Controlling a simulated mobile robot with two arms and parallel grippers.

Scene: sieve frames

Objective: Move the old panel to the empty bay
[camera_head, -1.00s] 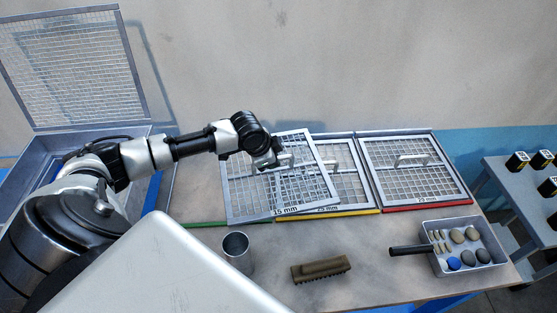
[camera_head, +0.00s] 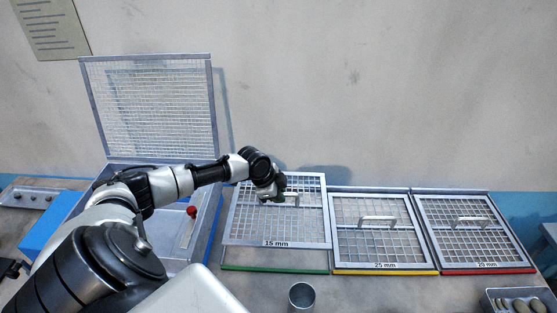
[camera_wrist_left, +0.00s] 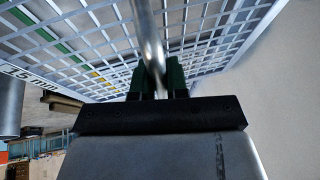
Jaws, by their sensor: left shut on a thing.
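My left gripper (camera_head: 278,196) is shut on the handle of a mesh panel marked 15 mm (camera_head: 310,228). The panel seems raised over the green-edged bay (camera_head: 275,268), roughly lined up with it and left of the yellow-edged bay. In the left wrist view the dark fingers (camera_wrist_left: 157,78) close around the handle bar (camera_wrist_left: 150,35), with the panel mesh (camera_wrist_left: 85,40) behind. The machine (camera_head: 200,250) at the left has its mesh lid (camera_head: 155,110) raised, and no panel shows clearly in its open part. My right gripper is out of view.
Mesh panels sit in the yellow-edged bay (camera_head: 385,271) and the red-edged bay (camera_head: 490,270). A metal cup (camera_head: 302,296) stands in front of the bays. A tray of stones (camera_head: 520,300) is at the lower right. A red knob (camera_head: 191,211) shows on the machine.

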